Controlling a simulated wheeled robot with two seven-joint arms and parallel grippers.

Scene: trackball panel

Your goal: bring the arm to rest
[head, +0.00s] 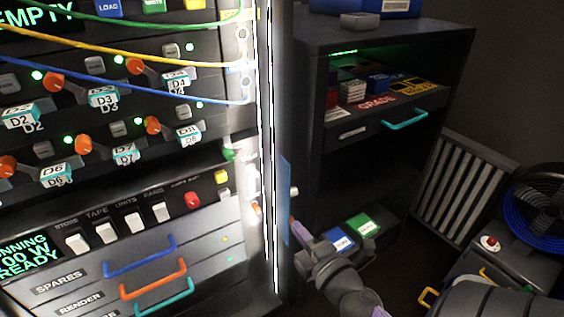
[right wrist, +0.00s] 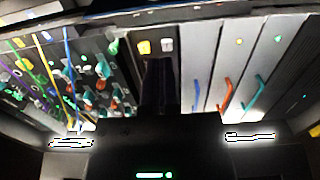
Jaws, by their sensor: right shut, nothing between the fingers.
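My right arm comes in from the lower right of the head view, and its wrist end is beside the right edge of the lit rack panel (head: 205,215). My right gripper (right wrist: 160,85) shows in the right wrist view as two dark fingers close together, shut and empty. In that view it points toward the panel, between a group of knobs and cables and the drawers with coloured handles. I cannot tell whether the fingertips touch the panel. In the head view the fingers are hard to make out. My left gripper is in neither view.
A dark cabinet (head: 372,60) with a turquoise-handled drawer stands right of the rack, with blue and green boxes low down. A slatted grille (head: 464,190), a blue-rimmed fan (head: 540,210) and a box with a red button (head: 490,243) are farther right. Cables cross the upper rack.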

